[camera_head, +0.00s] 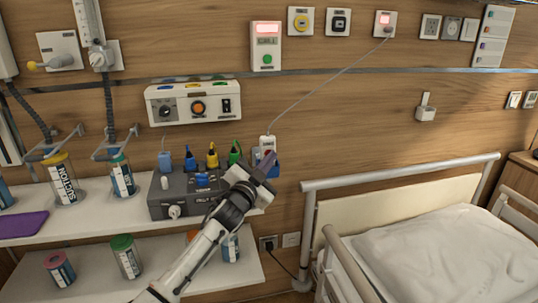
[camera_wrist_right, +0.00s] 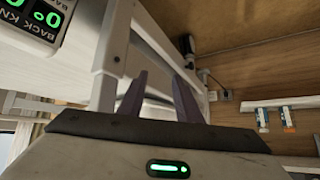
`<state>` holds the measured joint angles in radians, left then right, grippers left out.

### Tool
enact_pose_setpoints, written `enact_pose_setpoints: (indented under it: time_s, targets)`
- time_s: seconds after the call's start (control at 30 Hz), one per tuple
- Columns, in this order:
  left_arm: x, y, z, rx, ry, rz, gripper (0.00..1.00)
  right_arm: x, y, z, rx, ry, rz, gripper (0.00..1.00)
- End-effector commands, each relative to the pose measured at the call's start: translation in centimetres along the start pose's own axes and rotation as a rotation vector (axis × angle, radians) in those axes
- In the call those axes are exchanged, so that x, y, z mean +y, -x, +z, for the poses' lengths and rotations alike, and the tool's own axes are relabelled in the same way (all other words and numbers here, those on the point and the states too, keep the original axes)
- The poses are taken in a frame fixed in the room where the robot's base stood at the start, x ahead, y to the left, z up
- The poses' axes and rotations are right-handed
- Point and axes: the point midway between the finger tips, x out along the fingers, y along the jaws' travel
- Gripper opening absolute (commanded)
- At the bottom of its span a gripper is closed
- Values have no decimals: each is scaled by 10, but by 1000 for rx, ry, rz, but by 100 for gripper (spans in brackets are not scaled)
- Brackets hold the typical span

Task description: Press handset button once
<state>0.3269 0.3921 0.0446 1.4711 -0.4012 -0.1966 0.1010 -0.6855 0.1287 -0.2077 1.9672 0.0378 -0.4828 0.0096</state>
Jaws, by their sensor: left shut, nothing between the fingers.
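The white handset (camera_head: 267,143) stands upright in a blue holder (camera_head: 274,170) at the wall, at the right end of the upper shelf. A thin cord runs from it up to a wall plate with a red light (camera_head: 384,19). My left gripper (camera_head: 267,161) is shut and empty, with its dark fingertips just in front of the handset's lower part and the holder. The gripper hides part of both, and I cannot tell whether it touches them. The handset's button is too small to make out. My right gripper (camera_wrist_right: 158,78) shows in the right wrist view, open and empty, away from the handset.
A grey box (camera_head: 180,196) with several coloured plugs stands on the shelf left of the handset. A call panel (camera_head: 266,47) is on the wall above. The bed's white rail (camera_head: 400,172) is close on the right. Jars (camera_head: 123,176) stand further left.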

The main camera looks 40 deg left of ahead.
Motion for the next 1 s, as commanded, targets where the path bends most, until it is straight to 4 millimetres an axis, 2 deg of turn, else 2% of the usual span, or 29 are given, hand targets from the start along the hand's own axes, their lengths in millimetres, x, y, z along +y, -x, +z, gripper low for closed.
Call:
enact_pose_setpoints:
  time_s: [0.57,1.0]
  targets:
    - [-4,-1,2,-6,-4,-6,0,0,0,0,-1,0,1,31]
    - [5,13,-3,-4,-2,-3,0,0,4,-3,-1,0,1,31]
